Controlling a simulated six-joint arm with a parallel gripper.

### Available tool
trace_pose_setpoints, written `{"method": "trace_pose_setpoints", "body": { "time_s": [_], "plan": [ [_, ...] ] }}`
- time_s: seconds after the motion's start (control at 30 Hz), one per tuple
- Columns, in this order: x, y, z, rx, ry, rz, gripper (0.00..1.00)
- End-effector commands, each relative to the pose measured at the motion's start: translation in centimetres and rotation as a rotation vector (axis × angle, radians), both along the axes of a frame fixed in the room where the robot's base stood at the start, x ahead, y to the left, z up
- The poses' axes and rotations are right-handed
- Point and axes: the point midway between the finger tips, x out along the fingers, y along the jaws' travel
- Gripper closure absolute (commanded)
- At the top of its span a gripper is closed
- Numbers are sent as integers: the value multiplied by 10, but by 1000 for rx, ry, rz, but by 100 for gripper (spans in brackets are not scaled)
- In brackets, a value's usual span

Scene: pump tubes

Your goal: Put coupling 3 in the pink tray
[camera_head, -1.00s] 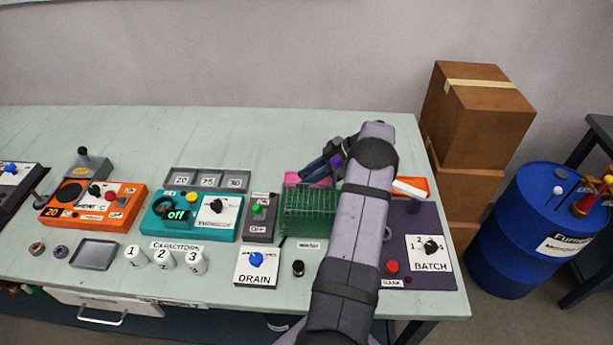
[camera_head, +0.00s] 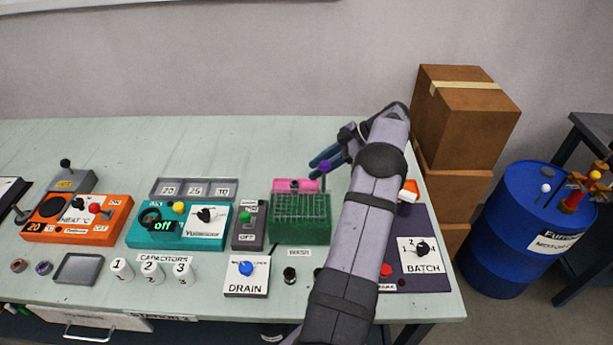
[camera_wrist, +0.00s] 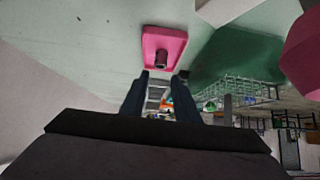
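The pink tray (camera_head: 281,186) lies behind the green rack, and its lower part is hidden by it. In the wrist view the pink tray (camera_wrist: 174,37) shows whole. A short dark cylinder (camera_wrist: 161,59), likely a coupling, sits inside it; no number on it can be read.
The green wire rack (camera_head: 300,225) stands in front of the tray. The orange-and-white item (camera_head: 409,190) lies right of my arm. The back left of the table is clear.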

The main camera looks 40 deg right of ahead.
Motion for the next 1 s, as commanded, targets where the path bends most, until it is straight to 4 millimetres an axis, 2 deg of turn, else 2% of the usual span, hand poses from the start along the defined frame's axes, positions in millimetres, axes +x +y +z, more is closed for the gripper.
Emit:
{"method": "trace_pose_setpoints", "body": {
  "time_s": [0.23, 0.77, 0.87, 1.0],
  "plan": [
    [-12, -12, 16, -1, 1, 0, 72],
    [-13, -13, 18, -1, -1, 1, 72],
    [-7, -12, 22, -4, -16, 0, 72],
    [23, -3, 39, -28, -90, -9, 72]
  ]
}}
